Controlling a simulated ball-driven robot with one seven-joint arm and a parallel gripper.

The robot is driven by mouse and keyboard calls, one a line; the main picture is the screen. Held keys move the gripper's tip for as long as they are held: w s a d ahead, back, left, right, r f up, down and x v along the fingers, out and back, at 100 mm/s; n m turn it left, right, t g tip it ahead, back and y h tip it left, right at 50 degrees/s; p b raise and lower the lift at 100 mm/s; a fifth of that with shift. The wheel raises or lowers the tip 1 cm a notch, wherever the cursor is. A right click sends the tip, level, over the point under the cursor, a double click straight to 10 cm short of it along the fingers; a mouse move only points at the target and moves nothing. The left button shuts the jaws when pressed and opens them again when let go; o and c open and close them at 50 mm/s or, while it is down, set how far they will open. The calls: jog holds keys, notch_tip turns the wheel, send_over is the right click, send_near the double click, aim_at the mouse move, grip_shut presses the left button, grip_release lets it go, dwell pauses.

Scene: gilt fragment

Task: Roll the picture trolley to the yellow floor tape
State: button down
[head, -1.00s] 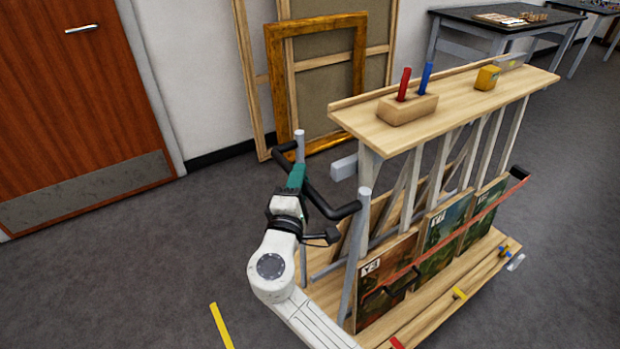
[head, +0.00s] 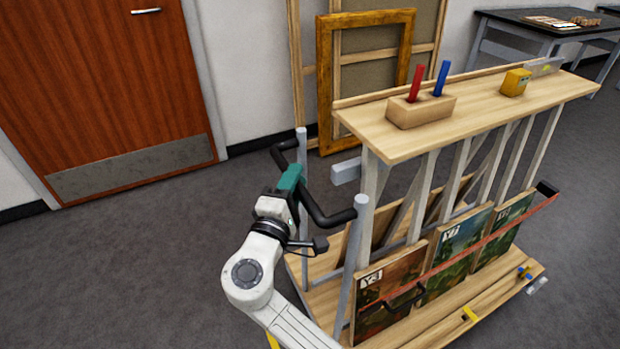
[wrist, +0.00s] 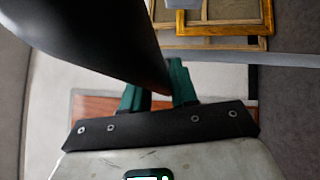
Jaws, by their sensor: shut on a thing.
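The picture trolley (head: 470,112) fills the right half of the head view, upright, with a wooden top shelf and several painted panels (head: 462,243) on its lower deck. Its black push handle (head: 334,218) is at the left end, between two grey posts. My gripper (head: 291,177) is shut on this handle with its teal fingers. In the wrist view the dark handle (wrist: 100,40) passes across the teal fingers of my gripper (wrist: 158,90). A short piece of the yellow floor tape (head: 272,341) shows at the bottom edge, mostly hidden by my arm.
A wooden door (head: 100,90) stands at the back left. Gilt and wooden frames (head: 325,90) lean on the wall behind the trolley. A dark table (head: 530,28) is at the back right. Grey floor left of my arm is clear. A block with red and blue sticks (head: 420,110) sits on the shelf.

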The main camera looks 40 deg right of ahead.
jog(key=w+a+b, duration=0.1)
jog(key=w+a, duration=0.1)
jog(key=a, duration=0.6)
jog(key=w+a+b, duration=0.2)
jog(key=a, duration=0.6)
jog(key=shift+w+a, duration=0.15)
jog(key=shift+w, duration=0.2)
jog(key=c, duration=1)
grip_release()
jog(key=v, duration=1)
jog(key=shift+s+a, duration=0.2)
jog(key=shift+a, duration=0.15)
